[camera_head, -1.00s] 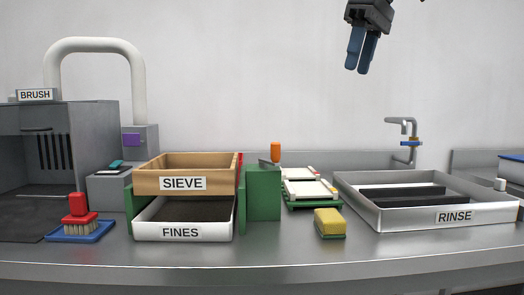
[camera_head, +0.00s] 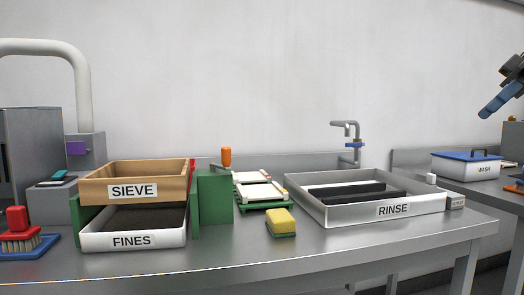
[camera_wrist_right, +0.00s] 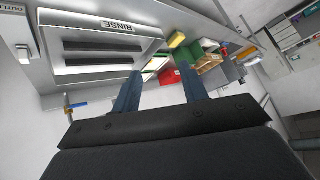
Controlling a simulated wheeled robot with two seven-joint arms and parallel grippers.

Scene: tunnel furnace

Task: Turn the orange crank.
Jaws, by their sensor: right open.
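The orange crank handle (camera_head: 226,156) stands upright on a short grey arm at the top of the green housing (camera_head: 215,196), just right of the sieve. My right gripper (camera_head: 488,110) is at the far right edge of the head view, raised, its blue fingers pointing down and left. It is far from the crank and partly cut off by the frame. In the right wrist view its two fingers (camera_wrist_right: 159,72) are apart with nothing held between them. I cannot make out the crank clearly there. My left gripper is not in view.
The wooden sieve (camera_head: 97,190) sits above the white fines tray (camera_head: 92,241). A yellow sponge (camera_head: 281,222) lies in front of white-and-green frames (camera_head: 262,206). The rinse tray (camera_head: 430,204) and tap (camera_head: 356,150) stand right. The front counter strip is clear.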

